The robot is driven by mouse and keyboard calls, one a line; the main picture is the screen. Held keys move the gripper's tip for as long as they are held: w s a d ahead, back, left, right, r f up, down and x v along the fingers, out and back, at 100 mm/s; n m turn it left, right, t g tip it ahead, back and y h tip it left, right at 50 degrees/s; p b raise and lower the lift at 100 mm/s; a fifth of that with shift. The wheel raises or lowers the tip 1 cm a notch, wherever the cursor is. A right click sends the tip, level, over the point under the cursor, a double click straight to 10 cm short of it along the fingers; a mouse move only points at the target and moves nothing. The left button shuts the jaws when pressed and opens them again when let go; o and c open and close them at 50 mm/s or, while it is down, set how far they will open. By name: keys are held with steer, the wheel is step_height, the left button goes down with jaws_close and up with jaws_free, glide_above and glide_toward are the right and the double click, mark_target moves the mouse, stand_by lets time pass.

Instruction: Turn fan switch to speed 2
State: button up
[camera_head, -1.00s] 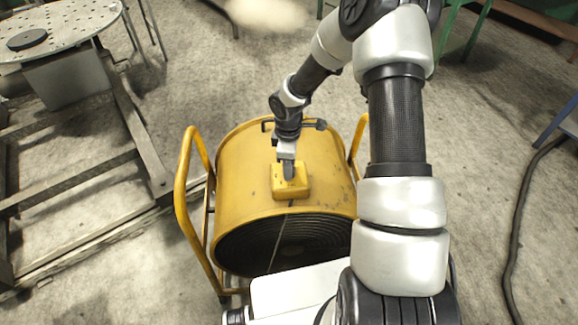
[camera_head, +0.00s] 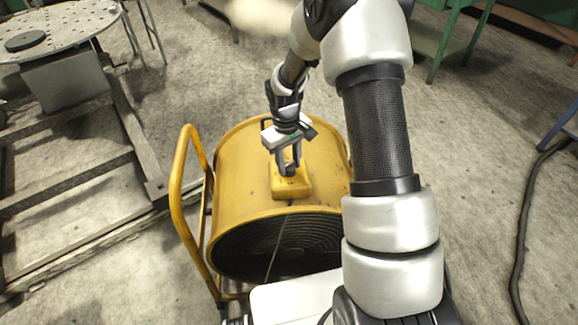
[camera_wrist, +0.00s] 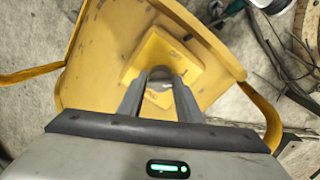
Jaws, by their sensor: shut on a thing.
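The yellow drum fan (camera_head: 240,190) stands on the floor in front of me, its dark grille (camera_head: 285,245) facing my side. A yellow switch box (camera_head: 291,187) sits on top of the fan's drum; it also shows in the wrist view (camera_wrist: 187,67). My gripper (camera_head: 288,170) is over the box, pointing down. In the wrist view my gripper (camera_wrist: 160,80) has its two fingers closed in on the switch knob (camera_wrist: 160,73) at the box. The fingers hide most of the knob, so its speed setting cannot be read.
The fan's yellow tube handle (camera_head: 183,190) rises at its left. A metal frame and perforated round table (camera_head: 65,25) stand at the left. A black cable (camera_head: 525,220) lies on the floor at right. Green benches (camera_head: 440,40) stand at the back.

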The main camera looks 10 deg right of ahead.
steer(key=m+b, duration=0.1)
steer(key=m, duration=0.3)
steer(key=shift+a+m, duration=0.1)
steer(key=shift+m, duration=0.2)
steer(key=shift+w+m+b, duration=0.1)
steer(key=shift+m+b, duration=0.2)
steer(key=shift+m, duration=1.3)
steer(key=shift+r, duration=0.1)
steer(key=o, duration=1)
steer(key=r, duration=0.5)
steer(key=r+p, duration=0.1)
steer(key=r, duration=1.1)
steer(key=shift+w+a+r+p, duration=0.1)
steer(key=shift+a+r+p, duration=0.1)
steer(key=shift+a+p, duration=0.2)
